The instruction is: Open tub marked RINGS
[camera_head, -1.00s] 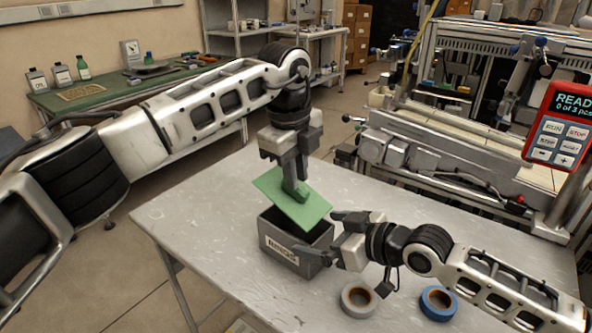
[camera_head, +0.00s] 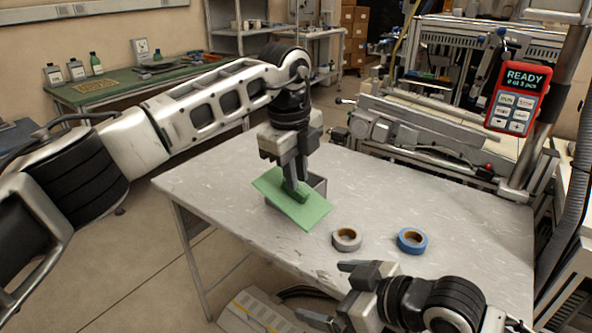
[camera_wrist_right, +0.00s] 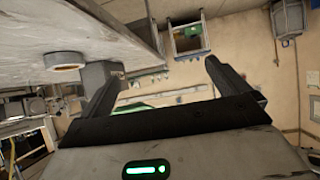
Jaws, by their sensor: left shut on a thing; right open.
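A green lid (camera_head: 304,213) hangs tilted in my left gripper (camera_head: 297,192), which is shut on its raised handle. A grey tub (camera_head: 319,184) stands on the table behind the lid. The lid hides most of it, and no label shows on it now. My right gripper (camera_head: 336,293) is open and empty at the table's near edge, well apart from the tub. Its two spread fingers also show in the right wrist view (camera_wrist_right: 163,82), with nothing between them.
A grey tape reel (camera_head: 345,248) and a blue tape reel (camera_head: 411,250) lie on the metal table (camera_head: 450,215), right of the tub. The table's right side is clear. A red control panel (camera_head: 516,96) reading READY stands beyond, near a machine (camera_head: 430,140).

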